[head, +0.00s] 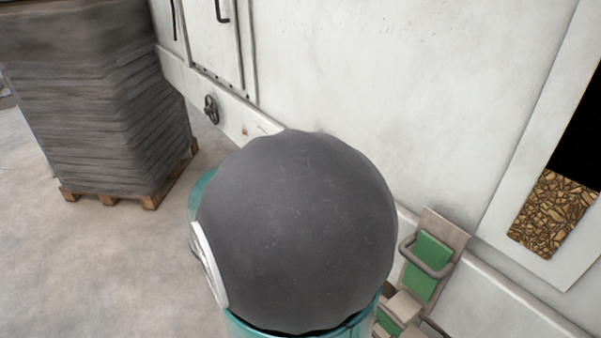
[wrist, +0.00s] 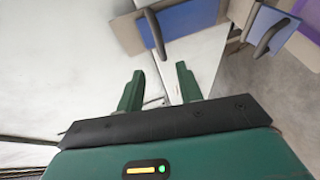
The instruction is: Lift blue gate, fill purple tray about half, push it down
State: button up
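In the wrist view, my gripper (wrist: 159,90) has its two green fingers apart with nothing between them. Beyond the fingers, at the top, is a blue gate panel (wrist: 196,16) on a grey plate, with a dark bar handle (wrist: 154,32). It stands apart from the fingertips. To its right is a second handled panel (wrist: 264,20), bluish and cut off by the frame's top. A purple piece (wrist: 309,17) shows at the right edge; I cannot tell whether it is the purple tray. The head view shows neither my gripper nor the blue gate.
In the head view, a green gate (head: 426,263) with a bar handle is on the white machine wall (head: 400,95). A window shows brown pellets (head: 551,213) at right. A stack of grey sheets (head: 90,100) stands on a wooden pallet (head: 150,201) at left. Floor before it is clear.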

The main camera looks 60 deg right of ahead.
jog(key=d, duration=0.4)
jog(key=d+f, duration=0.1)
jog(key=d, duration=0.3)
jog(key=s+d+f, duration=0.1)
jog(key=d, duration=0.4)
jog(key=shift+f, duration=0.25)
grip_shut()
